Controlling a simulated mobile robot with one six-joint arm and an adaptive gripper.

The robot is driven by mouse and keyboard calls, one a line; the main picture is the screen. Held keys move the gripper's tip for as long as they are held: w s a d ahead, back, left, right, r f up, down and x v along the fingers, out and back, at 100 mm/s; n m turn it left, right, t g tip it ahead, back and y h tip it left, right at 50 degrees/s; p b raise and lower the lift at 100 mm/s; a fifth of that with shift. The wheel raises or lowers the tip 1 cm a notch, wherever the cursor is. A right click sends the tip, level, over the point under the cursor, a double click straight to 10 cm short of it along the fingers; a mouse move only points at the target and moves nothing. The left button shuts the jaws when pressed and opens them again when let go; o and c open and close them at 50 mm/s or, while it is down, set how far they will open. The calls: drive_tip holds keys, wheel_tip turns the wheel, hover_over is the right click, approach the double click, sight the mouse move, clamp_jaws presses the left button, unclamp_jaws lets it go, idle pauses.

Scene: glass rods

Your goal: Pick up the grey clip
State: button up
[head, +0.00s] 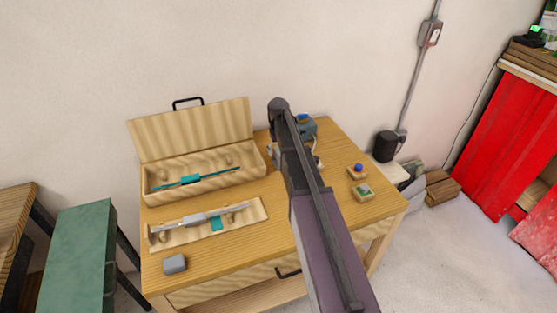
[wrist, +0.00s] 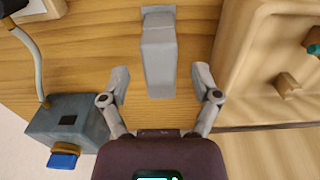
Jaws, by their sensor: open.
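The grey clip (wrist: 158,60) shows in the wrist view as an upright-looking grey block with a flatter grey part at its far end, on the wooden table. My gripper (wrist: 160,80) is open, with one finger on each side of the clip's near end. Gaps show between the clip and both fingers, so it is not held. I cannot tell the height between fingertips and table. In the head view my arm hides most of the gripper and the clip.
In the wrist view an open wooden case (wrist: 235,65) stands close on the right and a grey device with a blue button (wrist: 70,125) on the left. The head view shows a rod holder (head: 255,212), a small grey block (head: 175,264) and two small button blocks at right.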

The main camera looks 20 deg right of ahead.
drive_tip(key=shift+f+b, duration=0.35)
drive_tip(key=shift+f, duration=0.25)
clamp_jaws()
idle(0.3)
